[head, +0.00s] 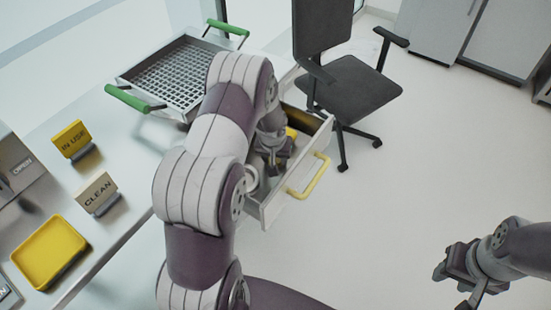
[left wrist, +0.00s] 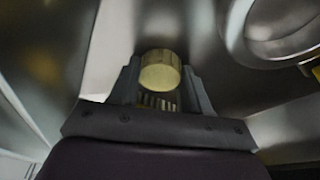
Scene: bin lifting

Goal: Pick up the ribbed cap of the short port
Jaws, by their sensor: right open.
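My left gripper (head: 272,160) reaches down into the open drawer (head: 268,212), its fingers mostly hidden by my arm in the head view. In the left wrist view a round, brass-coloured cap (left wrist: 160,70) sits between the fingertips of my left gripper (left wrist: 160,82), with a dark-striped, ribbed part below it. The fingers stand close on both sides of the cap; I cannot tell whether they press on it. My right gripper (head: 465,278) is open and empty over the floor at the lower right.
The drawer has a yellow handle (head: 308,178); a yellow item (head: 291,133) lies inside. A round metal ring (left wrist: 285,30) shows nearby. A green-handled basket (head: 170,75), yellow tray (head: 48,250) and signs "IN USE" (head: 71,139) and "CLEAN" (head: 95,190) are on the counter. A chair (head: 350,85) stands behind.

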